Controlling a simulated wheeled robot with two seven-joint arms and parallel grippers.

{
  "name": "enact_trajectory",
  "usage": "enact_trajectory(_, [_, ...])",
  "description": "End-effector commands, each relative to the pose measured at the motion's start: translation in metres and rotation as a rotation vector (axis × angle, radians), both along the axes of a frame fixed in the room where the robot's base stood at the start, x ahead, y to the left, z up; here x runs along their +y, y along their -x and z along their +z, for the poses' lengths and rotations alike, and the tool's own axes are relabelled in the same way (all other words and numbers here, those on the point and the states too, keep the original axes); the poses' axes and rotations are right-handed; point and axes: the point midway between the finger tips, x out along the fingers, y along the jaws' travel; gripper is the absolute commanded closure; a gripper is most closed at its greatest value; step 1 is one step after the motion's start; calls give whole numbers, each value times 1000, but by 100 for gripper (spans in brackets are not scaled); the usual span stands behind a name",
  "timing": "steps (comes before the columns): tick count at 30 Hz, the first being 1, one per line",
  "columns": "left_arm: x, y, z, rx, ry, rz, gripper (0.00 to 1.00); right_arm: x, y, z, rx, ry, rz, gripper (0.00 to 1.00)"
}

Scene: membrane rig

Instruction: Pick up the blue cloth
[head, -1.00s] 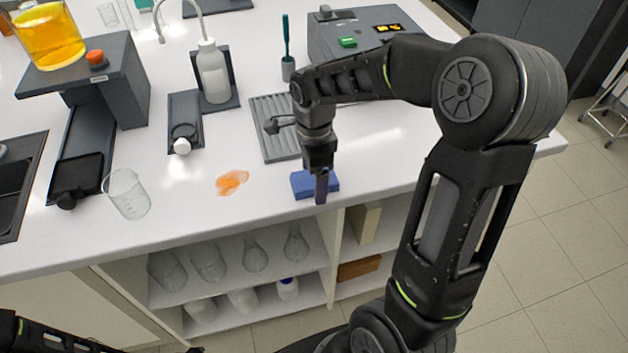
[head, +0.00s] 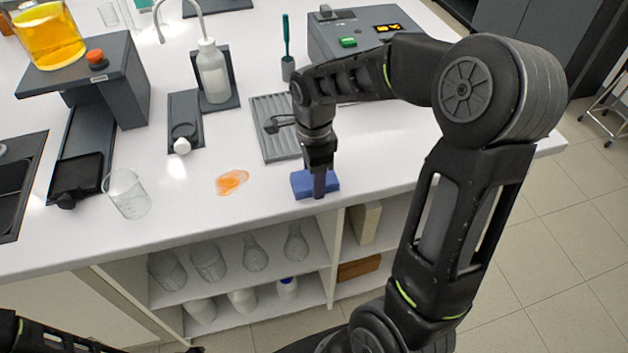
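The blue cloth (head: 302,187) is a small folded block lying near the front edge of the white bench. My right gripper (head: 319,190) points straight down at it, with a finger in front of the cloth's near side. The far finger is hidden, so I cannot tell whether the gripper is open or shut on the cloth. My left arm shows only as a dark part in the lower left corner. Its gripper is not in view.
An orange spill (head: 231,182) lies left of the cloth. A glass beaker (head: 127,194) stands further left. A grey ribbed tray (head: 272,146) lies behind the cloth. A wash bottle (head: 213,72) stands at the back. Glassware fills the shelves (head: 240,280) below. The bench front between beaker and spill is clear.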

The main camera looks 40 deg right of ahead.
Motion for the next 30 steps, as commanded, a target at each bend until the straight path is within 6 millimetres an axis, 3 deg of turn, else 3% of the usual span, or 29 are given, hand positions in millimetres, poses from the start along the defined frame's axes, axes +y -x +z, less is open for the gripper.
enact_trajectory(11, [0,0,-1,0,0,0,64,0,-1,6,-2,1,0,84])
enact_trajectory(24, [-1,-1,-9,-4,2,-1,64,0,-1,81,-5,1,1,84])
enact_trajectory(30, [-1,-1,-10,-4,3,-2,64,0,0,99,-1,-1,0,84])
